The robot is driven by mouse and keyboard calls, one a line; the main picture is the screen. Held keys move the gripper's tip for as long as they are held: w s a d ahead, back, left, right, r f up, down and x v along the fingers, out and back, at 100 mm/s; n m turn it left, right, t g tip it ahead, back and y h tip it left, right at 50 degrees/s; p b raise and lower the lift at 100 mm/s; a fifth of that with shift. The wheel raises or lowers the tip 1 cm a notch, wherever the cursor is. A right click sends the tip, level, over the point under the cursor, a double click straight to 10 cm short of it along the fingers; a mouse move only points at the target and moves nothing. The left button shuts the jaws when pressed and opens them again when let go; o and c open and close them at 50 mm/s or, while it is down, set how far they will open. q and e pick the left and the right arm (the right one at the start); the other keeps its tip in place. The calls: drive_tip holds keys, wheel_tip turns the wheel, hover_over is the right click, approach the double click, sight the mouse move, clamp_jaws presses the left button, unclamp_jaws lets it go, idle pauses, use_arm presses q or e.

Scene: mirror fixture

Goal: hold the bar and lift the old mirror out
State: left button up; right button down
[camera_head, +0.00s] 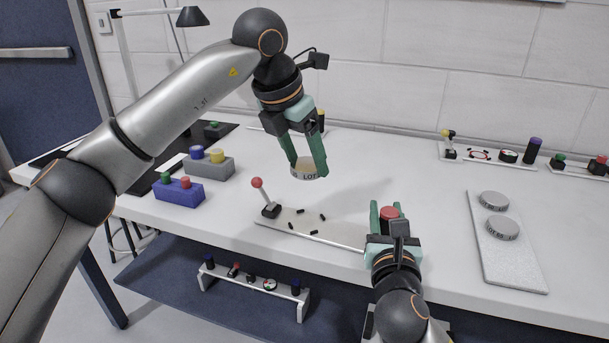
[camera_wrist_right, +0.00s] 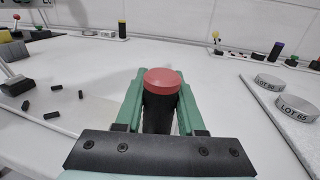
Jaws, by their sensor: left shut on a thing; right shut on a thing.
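My left gripper (camera_head: 309,172) is shut on a pale disc, the old mirror (camera_head: 303,170), with partly hidden "LOT" lettering on its rim. It holds the disc above the light fixture plate (camera_head: 343,235), clear of its surface. A lever with a red ball (camera_head: 257,183) stands at the plate's left end, and several small black pegs (camera_head: 314,232) are on the plate. My right gripper (camera_head: 389,211) is shut on a black post with a red cap (camera_wrist_right: 162,80), near the plate's right end. The fingers hide where the post meets the plate.
A pale tray (camera_head: 516,265) at right carries two lettered discs (camera_head: 502,228). A blue box (camera_head: 180,193) and a grey box (camera_head: 209,167) with coloured knobs stand at left. Racks of small parts (camera_head: 487,158) line the back. The table between plate and tray is clear.

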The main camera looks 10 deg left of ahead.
sight(305, 165)
use_arm(q)
drive_tip(key=shift+r, duration=1.8)
use_arm(e)
drive_tip(key=shift+c, duration=2.2)
unclamp_jaws()
